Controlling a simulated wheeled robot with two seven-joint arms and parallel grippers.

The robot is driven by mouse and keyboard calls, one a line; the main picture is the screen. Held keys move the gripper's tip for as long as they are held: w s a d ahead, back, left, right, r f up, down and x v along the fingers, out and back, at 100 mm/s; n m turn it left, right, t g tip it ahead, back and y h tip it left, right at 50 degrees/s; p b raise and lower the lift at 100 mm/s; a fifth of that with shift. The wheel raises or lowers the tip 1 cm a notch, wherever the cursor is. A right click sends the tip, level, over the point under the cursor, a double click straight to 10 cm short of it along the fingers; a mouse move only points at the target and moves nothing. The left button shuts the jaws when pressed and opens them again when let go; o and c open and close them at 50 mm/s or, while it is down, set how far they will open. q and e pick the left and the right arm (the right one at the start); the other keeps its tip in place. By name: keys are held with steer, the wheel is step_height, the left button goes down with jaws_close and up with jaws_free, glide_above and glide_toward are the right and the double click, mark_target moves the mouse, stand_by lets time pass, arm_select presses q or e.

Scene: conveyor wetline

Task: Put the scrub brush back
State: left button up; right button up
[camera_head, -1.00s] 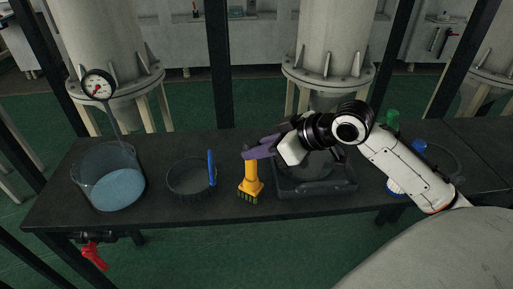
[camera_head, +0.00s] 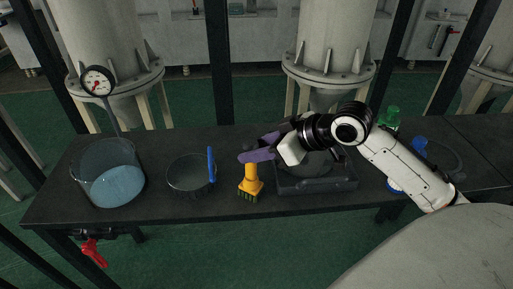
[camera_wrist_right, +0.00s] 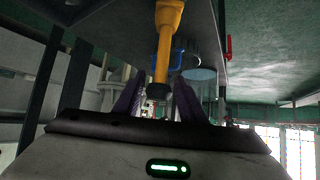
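The scrub brush (camera_head: 250,188) is orange-yellow with dark bristles. It stands upright on the dark bench, bristles down, between the round dish and the black tray. My right gripper (camera_head: 257,156) has purple fingers and is at the top of the brush handle, hiding its upper end in the head view. In the right wrist view the brush handle (camera_wrist_right: 166,45) reaches down between the two fingertips (camera_wrist_right: 157,90). The fingers look apart, with a gap on either side of the handle. My left gripper is not in view.
A round dish (camera_head: 178,188) with a blue upright piece (camera_head: 211,166) is left of the brush. A glass vessel (camera_head: 112,187) of blue liquid and a gauge (camera_head: 97,81) are further left. A black tray (camera_head: 318,186) lies under my right arm. Green (camera_head: 391,118) and blue-capped (camera_head: 419,145) items are right.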

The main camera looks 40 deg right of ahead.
steer(key=v, duration=1)
steer(key=shift+p, duration=0.35)
steer(key=shift+s+d, duration=0.1)
steer(key=s+a+f+m+g+h, duration=0.1)
steer(key=s+a+f+g, duration=0.15)
steer(key=f, duration=0.55)
steer(key=s+a+f+m+g+h, duration=0.1)
steer(key=s+f, duration=0.3)
steer(key=f, duration=0.4)
steer(key=s+a+f+g+h, duration=0.1)
steer(key=s+a+f+g, duration=0.2)
steer(key=s+a+f, duration=0.5)
steer(key=w+a+f+t+y, duration=0.1)
steer(key=w+a+f+t, duration=0.2)
steer(key=f, duration=0.8)
steer(key=a+t, duration=0.2)
steer(key=a, duration=0.1)
steer(key=shift+y, duration=0.3)
